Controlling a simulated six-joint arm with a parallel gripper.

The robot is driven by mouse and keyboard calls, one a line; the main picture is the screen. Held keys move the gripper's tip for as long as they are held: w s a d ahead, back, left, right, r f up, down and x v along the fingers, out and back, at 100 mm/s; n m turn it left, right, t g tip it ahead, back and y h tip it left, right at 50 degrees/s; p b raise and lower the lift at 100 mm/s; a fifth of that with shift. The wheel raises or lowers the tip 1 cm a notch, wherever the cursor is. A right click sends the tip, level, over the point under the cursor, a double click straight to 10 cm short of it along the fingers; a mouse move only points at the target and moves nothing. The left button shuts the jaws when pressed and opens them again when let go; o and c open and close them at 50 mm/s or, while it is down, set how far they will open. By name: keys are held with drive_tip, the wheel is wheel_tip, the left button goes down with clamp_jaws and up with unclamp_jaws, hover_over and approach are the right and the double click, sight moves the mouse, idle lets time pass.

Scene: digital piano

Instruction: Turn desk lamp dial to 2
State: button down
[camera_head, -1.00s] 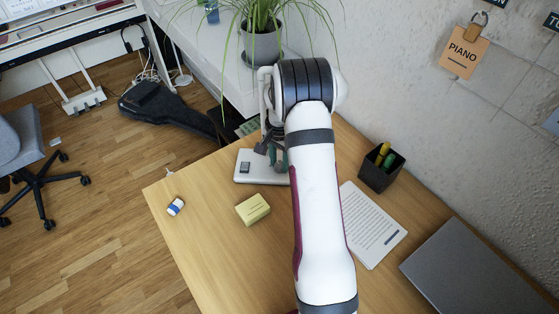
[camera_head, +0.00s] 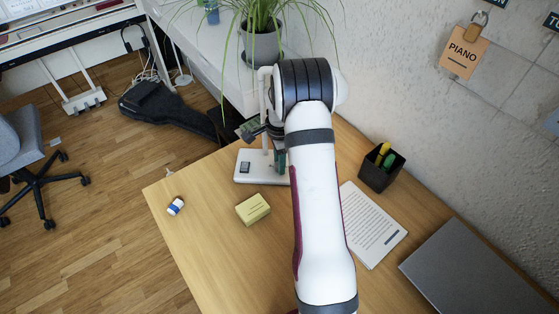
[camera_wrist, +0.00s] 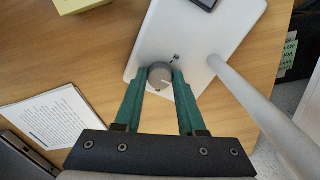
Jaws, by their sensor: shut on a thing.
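The desk lamp has a white base (camera_head: 250,172) on the far part of the wooden desk, partly hidden by my arm in the head view. In the wrist view its white base (camera_wrist: 160,30) carries a round grey dial (camera_wrist: 160,75) with a light pointer line. A small dark mark sits on the base beside the dial; I cannot read a number. My gripper (camera_wrist: 160,80) has green fingers, shut on the dial from both sides. In the head view the gripper (camera_head: 280,155) is mostly hidden behind my arm.
The white lamp post (camera_wrist: 240,85) rises close to the right of my gripper. A yellow sticky-note block (camera_head: 253,209), an eraser (camera_head: 176,206), a printed sheet (camera_head: 375,225), a black pen cup (camera_head: 381,168) and a laptop (camera_head: 475,270) lie around. The desk's front left is clear.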

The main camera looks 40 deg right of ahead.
idle(0.4)
drive_tip(key=shift+c, duration=2.4)
unclamp_jaws()
wheel_tip(320, 180, up, 12)
